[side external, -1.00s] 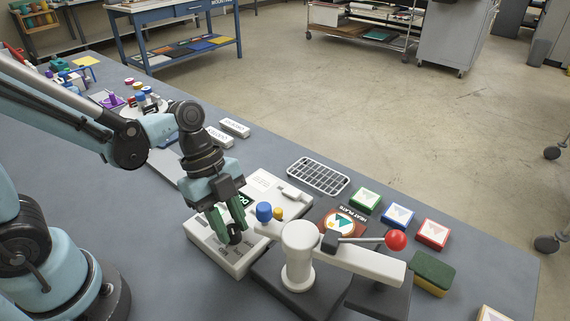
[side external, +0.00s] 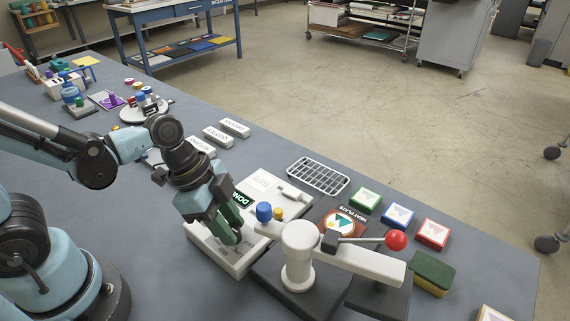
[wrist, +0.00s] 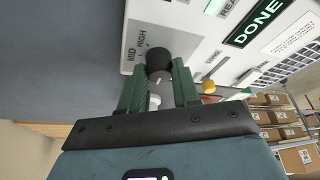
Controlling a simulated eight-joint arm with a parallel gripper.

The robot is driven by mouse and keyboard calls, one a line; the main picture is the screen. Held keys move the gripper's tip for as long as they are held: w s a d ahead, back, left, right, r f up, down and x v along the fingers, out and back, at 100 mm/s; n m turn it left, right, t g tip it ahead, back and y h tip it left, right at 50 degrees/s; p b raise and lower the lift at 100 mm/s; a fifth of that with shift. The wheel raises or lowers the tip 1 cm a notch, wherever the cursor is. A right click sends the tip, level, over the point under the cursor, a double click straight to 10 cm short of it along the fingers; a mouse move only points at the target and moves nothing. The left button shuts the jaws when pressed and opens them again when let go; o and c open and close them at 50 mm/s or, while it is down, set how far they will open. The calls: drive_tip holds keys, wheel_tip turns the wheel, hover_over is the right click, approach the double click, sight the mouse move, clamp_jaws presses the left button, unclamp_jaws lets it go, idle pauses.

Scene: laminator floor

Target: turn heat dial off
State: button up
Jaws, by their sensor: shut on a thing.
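The heat dial is a black round knob (wrist: 158,60) on a white control box (side external: 218,254). In the wrist view it sits at the upper middle, beside the printed words MID and HIGH. My gripper (wrist: 159,78) has its two green fingers closed around the knob, one on each side. In the side view my gripper (side external: 234,236) reaches down to the box top, tilted, and its fingers mostly hide the dial. The dial's pointer and any off mark cannot be made out. A green DONE sign (wrist: 258,22) shows on the box, also in the side view (side external: 240,199).
A press with a cream post (side external: 298,255) and a red-knobbed lever (side external: 397,240) stands close on the right. A blue knob (side external: 264,212) and a yellow one (side external: 279,213) are near my fingers. A grey rack (side external: 318,175) lies behind. The bench's front left is clear.

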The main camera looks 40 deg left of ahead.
drive_tip(key=shift+s+n+t+y, duration=0.1)
drive_tip(key=shift+n+t+y, duration=0.35)
drive_tip(key=shift+n, duration=1.25)
drive_tip(key=o, duration=1)
drive_tip(key=shift+r, duration=0.15)
drive_tip(key=shift+t, duration=0.25)
drive_tip(key=shift+v, duration=5.9)
